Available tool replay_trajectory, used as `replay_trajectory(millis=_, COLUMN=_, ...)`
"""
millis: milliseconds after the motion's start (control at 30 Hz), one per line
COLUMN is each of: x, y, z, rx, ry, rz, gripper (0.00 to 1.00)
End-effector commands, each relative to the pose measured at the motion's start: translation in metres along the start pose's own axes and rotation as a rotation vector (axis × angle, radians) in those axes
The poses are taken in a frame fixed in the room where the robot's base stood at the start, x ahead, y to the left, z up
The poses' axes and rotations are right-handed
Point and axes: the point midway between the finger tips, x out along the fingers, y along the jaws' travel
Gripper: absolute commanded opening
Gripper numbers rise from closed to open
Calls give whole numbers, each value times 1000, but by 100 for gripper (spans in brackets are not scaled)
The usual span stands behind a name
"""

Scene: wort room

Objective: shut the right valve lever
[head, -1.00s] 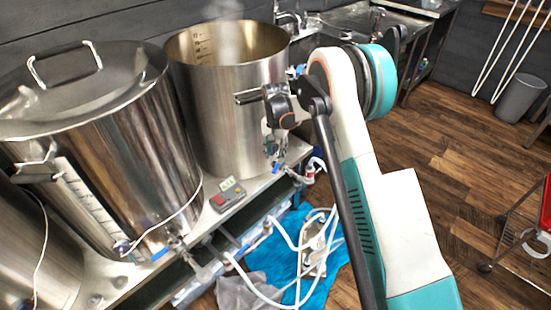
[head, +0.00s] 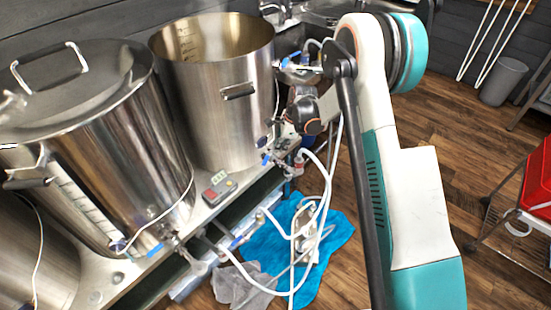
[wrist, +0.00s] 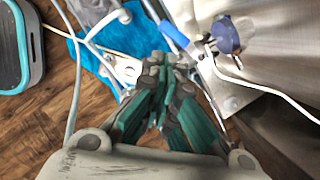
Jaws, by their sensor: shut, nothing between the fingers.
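The right pot (head: 218,110) is steel and open-topped. A blue valve lever (head: 266,158) shows low at its right side, by the outlet fittings. In the wrist view a blue lever (wrist: 175,33) lies just above and slightly right of my fingertips, beside the steel pot wall. My gripper (wrist: 165,66) has its green-and-grey fingers together, with nothing between them. I cannot tell whether the fingertips touch the lever. In the head view my wrist is at the pot's right side, and the fingers are not clear there.
The left lidded kettle (head: 110,150) has its own blue lever (head: 156,250). A red-and-grey controller (head: 219,188) sits on the bench. White hoses (head: 326,185) hang beside the valve, above a blue cloth (head: 262,250). A red bin (head: 539,180) stands right. Wooden floor (head: 440,120) is open.

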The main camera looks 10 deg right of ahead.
Motion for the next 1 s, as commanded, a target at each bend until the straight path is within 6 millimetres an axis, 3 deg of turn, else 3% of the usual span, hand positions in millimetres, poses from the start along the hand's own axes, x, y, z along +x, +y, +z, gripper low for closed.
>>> replay_trajectory(millis=100, x=-9, y=6, z=-10, rx=230, ry=-51, rz=-26, gripper=0)
replay_trajectory(millis=200, x=-12, y=9, z=-14, rx=351, ry=-80, rz=-34, gripper=0)
replay_trajectory(millis=367, x=-8, y=10, z=-16, rx=422, ry=-96, rz=-39, gripper=0)
replay_trajectory(millis=800, x=62, y=6, z=-10, rx=420, ry=-95, rz=-37, gripper=0)
replay_trajectory(millis=1000, x=82, y=5, z=-8, rx=420, ry=-95, rz=-38, gripper=0)
